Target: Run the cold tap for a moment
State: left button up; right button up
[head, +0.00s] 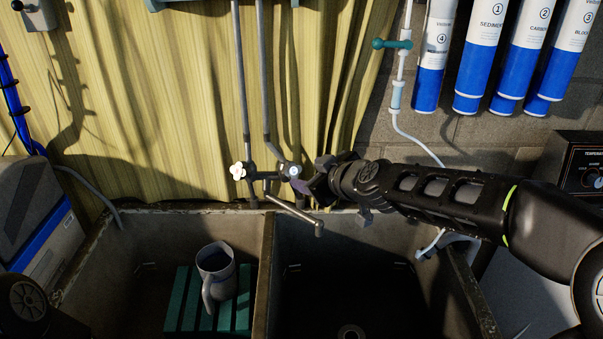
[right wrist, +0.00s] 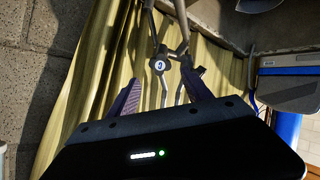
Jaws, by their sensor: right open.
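The tap stands on the back rim of the double sink. Its cold knob (head: 292,171), a round cap marked C, shows in the right wrist view (right wrist: 159,65). The other knob (head: 238,171) is white, to the left. The spout (head: 297,216) points forward and right, its end over the right basin; no stream of water shows. My right gripper (head: 307,180) is open just right of the cold knob. In the right wrist view its fingers (right wrist: 163,88) are spread on either side of the knob's line, with the knob near the tips; I cannot tell contact. My left gripper is out of view.
A grey jug (head: 216,273) stands on a green slatted rack (head: 185,301) in the left basin. The right basin (head: 345,275) is empty. Blue and white filter cylinders (head: 480,50) hang at upper right. Two vertical pipes (head: 241,75) rise behind the tap before a yellow curtain (head: 165,90).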

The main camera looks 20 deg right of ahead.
aim_at(294, 171)
jog(key=b+x, duration=0.2)
jog(key=x, duration=0.6)
jog(key=shift+s+f+b, duration=0.1)
jog(key=shift+b, duration=0.2)
jog(key=shift+w, duration=0.3)
jog(key=shift+s, duration=0.1)
jog(key=c, duration=0.8)
